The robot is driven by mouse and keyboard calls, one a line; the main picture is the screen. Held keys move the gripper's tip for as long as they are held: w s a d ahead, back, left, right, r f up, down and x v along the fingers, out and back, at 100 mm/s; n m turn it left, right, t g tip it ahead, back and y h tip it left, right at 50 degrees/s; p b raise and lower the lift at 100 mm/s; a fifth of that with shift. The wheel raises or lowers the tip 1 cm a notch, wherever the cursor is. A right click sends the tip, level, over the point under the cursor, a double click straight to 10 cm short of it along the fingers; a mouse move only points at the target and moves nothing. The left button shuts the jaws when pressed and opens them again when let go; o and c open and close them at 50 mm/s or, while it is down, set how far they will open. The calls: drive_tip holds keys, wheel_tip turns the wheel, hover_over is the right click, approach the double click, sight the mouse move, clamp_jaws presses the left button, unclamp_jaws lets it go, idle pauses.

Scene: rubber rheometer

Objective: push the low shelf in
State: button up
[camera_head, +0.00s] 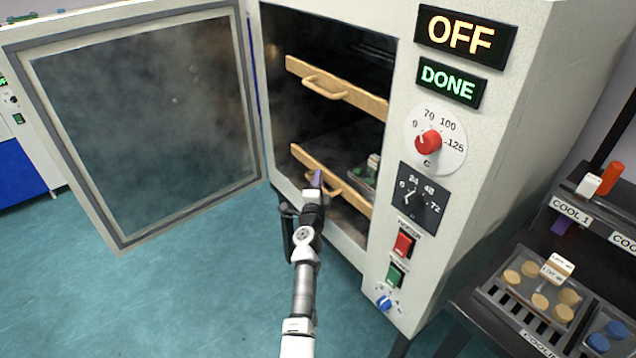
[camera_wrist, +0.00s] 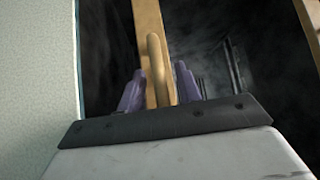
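The oven stands with its door open. The low shelf (camera_head: 357,199) has a wooden front board with a wooden bar handle, and sits in the lower part of the chamber. A small item (camera_head: 373,162) with green on it lies on the shelf, partly hidden by the board. My gripper (camera_head: 318,179) is at the low shelf's handle, covering its left part. In the wrist view, the purple fingers (camera_wrist: 160,82) stand apart on either side of the handle (camera_wrist: 157,62), with narrow gaps seeming to show beside it. Whether they touch it is unclear.
The upper shelf (camera_head: 340,92) with its own handle is above. The open door (camera_head: 150,115) hangs to the left. The control panel (camera_head: 425,185) is right of the opening, reading OFF and DONE. A dark rack with a tray (camera_head: 520,312) stands at far right.

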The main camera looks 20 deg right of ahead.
drive_tip(key=shift+s+a+p, duration=0.3)
drive_tip(key=shift+s+a, duration=0.05)
drive_tip(key=shift+s, duration=0.1)
drive_tip(key=p+v, duration=0.3)
drive_tip(key=v, duration=0.9)
drive_tip(key=shift+s+p, duration=0.35)
drive_tip(key=shift+s, duration=0.05)
drive_tip(key=shift+f, duration=0.1)
